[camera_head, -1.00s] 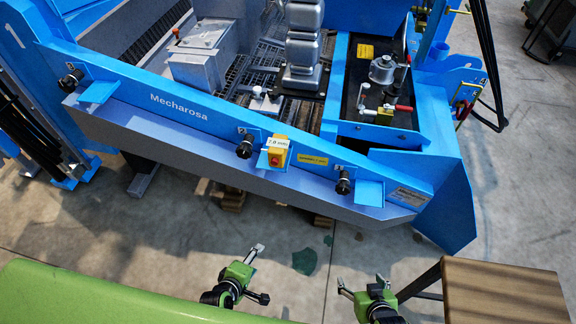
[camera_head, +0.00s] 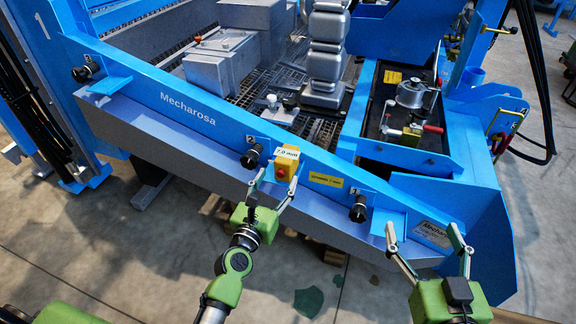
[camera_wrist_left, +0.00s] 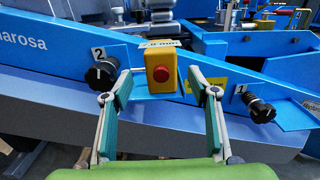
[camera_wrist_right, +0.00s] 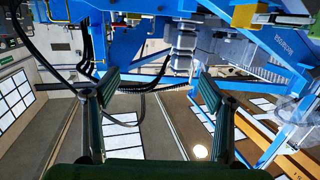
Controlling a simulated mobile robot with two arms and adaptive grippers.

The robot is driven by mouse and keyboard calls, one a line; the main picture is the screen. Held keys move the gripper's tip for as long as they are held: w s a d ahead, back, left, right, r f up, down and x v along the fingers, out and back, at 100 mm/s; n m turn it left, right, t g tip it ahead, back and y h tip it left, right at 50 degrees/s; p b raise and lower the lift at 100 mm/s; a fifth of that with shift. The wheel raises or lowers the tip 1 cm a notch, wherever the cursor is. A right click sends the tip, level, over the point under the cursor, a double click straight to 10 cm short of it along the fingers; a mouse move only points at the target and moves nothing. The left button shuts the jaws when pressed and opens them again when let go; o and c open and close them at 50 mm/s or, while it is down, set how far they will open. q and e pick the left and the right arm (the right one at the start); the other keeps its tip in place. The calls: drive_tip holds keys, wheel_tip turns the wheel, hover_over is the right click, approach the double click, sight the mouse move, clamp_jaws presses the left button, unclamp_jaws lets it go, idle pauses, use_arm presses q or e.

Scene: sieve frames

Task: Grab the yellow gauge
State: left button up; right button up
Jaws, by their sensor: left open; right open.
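The yellow gauge (camera_head: 286,163) is a small box with a red round button and a white "7.0 mm" label on top. It sits on the blue front beam of the machine. In the left wrist view the gauge (camera_wrist_left: 162,72) is centred ahead, between and beyond the fingertips. My left gripper (camera_head: 272,185) is open, with its fingers just below and in front of the gauge, and nothing is held. My right gripper (camera_head: 424,234) is open and empty near the beam's right end. In the right wrist view its fingers (camera_wrist_right: 157,85) are spread with nothing between them.
Black knobs sit on the beam at either side of the gauge, the left one (camera_head: 251,157) and the right one (camera_head: 358,209). A yellow label (camera_head: 326,180) is fixed right of the gauge. A small blue ledge (camera_head: 388,224) juts out near my right gripper.

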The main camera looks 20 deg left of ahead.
sight(279, 175)
use_arm(q)
drive_tip(key=w, duration=0.3)
drive_tip(key=shift+w, duration=0.4)
drive_tip(key=w+b, duration=0.1)
drive_tip(key=w, duration=0.1)
drive_tip(key=w+b, duration=0.1)
drive_tip(key=w, duration=0.1)
drive_tip(key=shift+w+d+f, duration=0.15)
drive_tip(key=shift+d+f, duration=0.05)
drive_tip(key=shift+w, duration=0.35)
drive_tip(key=shift+r, duration=0.1)
drive_tip(key=c, duration=1.4)
clamp_jaws()
use_arm(e)
wheel_tip(279, 175, up, 10)
drive_tip(key=s+a+t+y, duration=0.1)
drive_tip(key=t+y, duration=0.1)
drive_tip(key=t, duration=0.3)
